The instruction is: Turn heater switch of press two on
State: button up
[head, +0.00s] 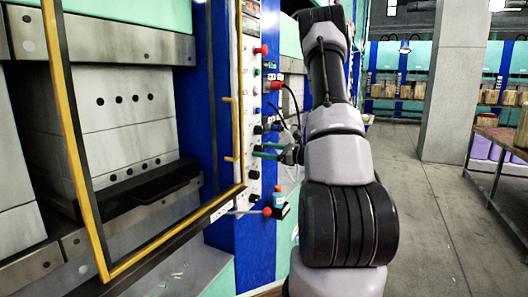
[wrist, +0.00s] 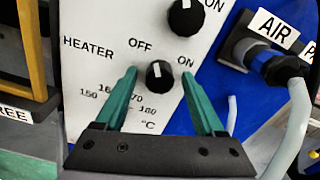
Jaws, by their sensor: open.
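The heater switch (wrist: 160,75) is a round black knob with a white mark, on a white panel (wrist: 95,25) lettered HEATER, OFF and ON. The mark points roughly up in the wrist view, towards the gap between OFF and ON; I cannot tell which setting it is on. My gripper (wrist: 160,73) is open, its two teal fingers to the left and right of the knob. Touching cannot be made out. In the head view, my gripper (head: 267,150) is at the white control panel (head: 252,185); the knob there is not clear.
Another black knob (wrist: 186,17) sits just above the switch. An AIR fitting with a hose (wrist: 290,75) is at the right. A yellow-edged press door frame (head: 75,150) stands open at the left. Clear floor (head: 420,230) lies to the right.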

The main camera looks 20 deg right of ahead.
grip_shut()
jog(key=shift+m, duration=0.4)
jog(key=m, duration=1.1)
dwell(0.6)
grip_release()
